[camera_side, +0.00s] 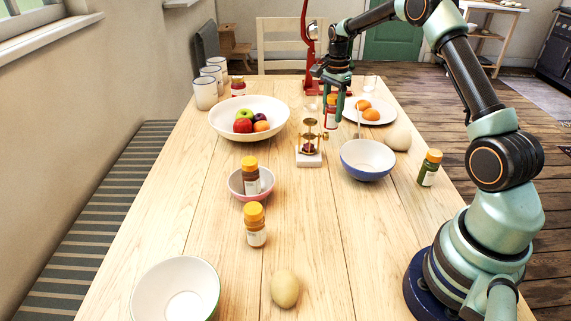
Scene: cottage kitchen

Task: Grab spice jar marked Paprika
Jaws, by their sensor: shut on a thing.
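My gripper (334,108) is at the far middle of the table, pointing down, shut on a spice jar with an orange cap and reddish contents (332,99). The fingers partly hide this jar, and its label cannot be read.
A white fruit bowl (222,125) stands left of my gripper, a brass-and-white stand (308,157) in front. A blue bowl (368,174), a plate with oranges (352,112) and a red upright device (309,50) are nearby. A white bowl (150,300) and egg (285,289) are nearer.

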